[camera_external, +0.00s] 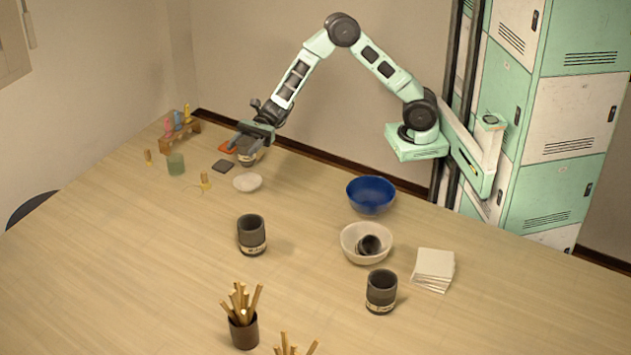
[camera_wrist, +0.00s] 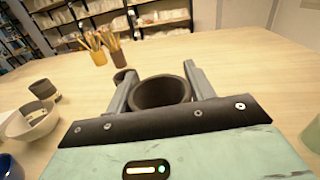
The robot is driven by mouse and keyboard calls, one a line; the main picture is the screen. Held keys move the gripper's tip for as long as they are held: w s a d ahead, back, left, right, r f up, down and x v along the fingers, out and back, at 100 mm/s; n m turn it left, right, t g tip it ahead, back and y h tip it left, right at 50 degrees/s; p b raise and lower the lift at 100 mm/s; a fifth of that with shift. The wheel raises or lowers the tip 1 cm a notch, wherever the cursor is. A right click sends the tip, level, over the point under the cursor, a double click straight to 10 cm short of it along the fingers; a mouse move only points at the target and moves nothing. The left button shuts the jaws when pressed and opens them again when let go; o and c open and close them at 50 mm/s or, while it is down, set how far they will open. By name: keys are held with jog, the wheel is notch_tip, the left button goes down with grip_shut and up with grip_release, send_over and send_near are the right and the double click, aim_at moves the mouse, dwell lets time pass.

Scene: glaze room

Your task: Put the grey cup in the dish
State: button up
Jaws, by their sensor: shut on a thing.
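My gripper (camera_external: 256,136) is shut on a dark grey cup (camera_external: 247,158) at the far left part of the table. In the wrist view the cup (camera_wrist: 162,94) stands between my two fingers (camera_wrist: 160,84), its open mouth showing. A small white dish (camera_external: 247,183) lies on the table just in front of the held cup and looks empty. A larger white bowl (camera_external: 348,245) at mid right holds a small dark cup (camera_external: 369,245). I cannot tell whether the held cup touches the table.
Two other dark grey cups (camera_external: 252,236) (camera_external: 381,292) stand on the table. A green jar (camera_external: 176,164) and small rack (camera_external: 180,138) are at left.

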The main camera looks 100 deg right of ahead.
aim_at(241, 139)
jog(key=d, duration=0.3)
jog(key=shift+w+f, duration=0.15)
jog(key=shift+f, duration=0.1)
notch_tip(241, 139, down, 5)
jog(key=shift+d+f+p, duration=0.1)
jog(key=shift+f+p, duration=0.05)
jog(key=shift+p, duration=0.2)
jog(key=shift+f, duration=2.1)
jog(key=shift+f, duration=0.2)
jog(key=o, duration=1)
jog(key=shift+o, duration=0.2)
jog(key=shift+r, duration=0.1)
jog(key=shift+d+r, duration=0.1)
jog(key=b+v, duration=0.1)
jog(key=v, duration=1.1)
jog(key=shift+r, duration=0.1)
